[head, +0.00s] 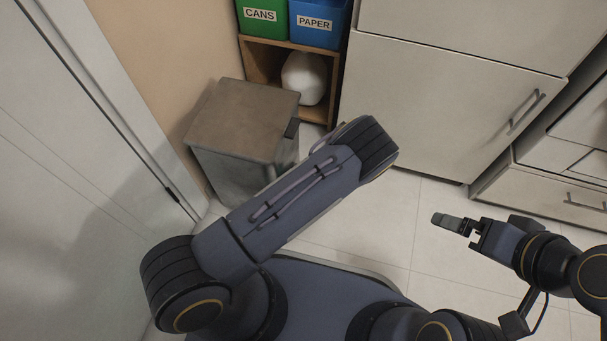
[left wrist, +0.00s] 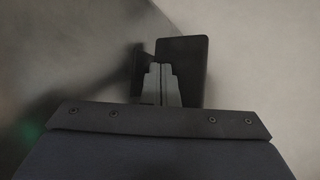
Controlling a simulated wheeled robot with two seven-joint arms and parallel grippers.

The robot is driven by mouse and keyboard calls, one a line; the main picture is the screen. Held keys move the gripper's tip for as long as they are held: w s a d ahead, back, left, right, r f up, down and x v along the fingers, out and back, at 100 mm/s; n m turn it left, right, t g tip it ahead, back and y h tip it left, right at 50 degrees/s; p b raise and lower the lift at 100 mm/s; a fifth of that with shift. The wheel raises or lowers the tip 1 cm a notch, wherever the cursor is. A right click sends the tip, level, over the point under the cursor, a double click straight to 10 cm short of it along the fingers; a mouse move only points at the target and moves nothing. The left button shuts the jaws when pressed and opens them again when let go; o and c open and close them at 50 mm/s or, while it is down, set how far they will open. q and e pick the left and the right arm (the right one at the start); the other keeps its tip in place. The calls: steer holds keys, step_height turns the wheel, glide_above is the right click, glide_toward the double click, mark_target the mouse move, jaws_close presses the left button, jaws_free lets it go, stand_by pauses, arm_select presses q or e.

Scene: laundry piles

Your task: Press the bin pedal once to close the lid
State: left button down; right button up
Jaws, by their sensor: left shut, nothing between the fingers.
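The grey bin (head: 225,168) stands on the floor left of centre in the head view. Its brown-grey lid (head: 243,120) lies flat on top and looks closed. The pedal is hidden behind my left arm in the head view. In the left wrist view a dark flat plate (left wrist: 190,52), which looks like the pedal, sits right at the fingertips. My left gripper (left wrist: 161,68) is shut and empty, overlapping this plate; I cannot tell whether they touch. My right gripper (head: 447,220) hangs over the floor at the right, and its finger gap is not clear.
A wooden shelf (head: 262,66) behind the bin carries a green cans box (head: 262,18) and a blue paper box (head: 318,24), with a white round object (head: 304,78) inside. White cabinets (head: 420,100) stand at right, a white door (head: 70,150) at left. Tiled floor (head: 400,235) is clear between.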

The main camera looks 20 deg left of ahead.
arm_select(q)
step_height(320, 180, up, 6)
steer(key=p, duration=0.4)
steer(key=shift+r+p, duration=0.1)
steer(key=shift+p, duration=0.3)
stand_by(0.7)
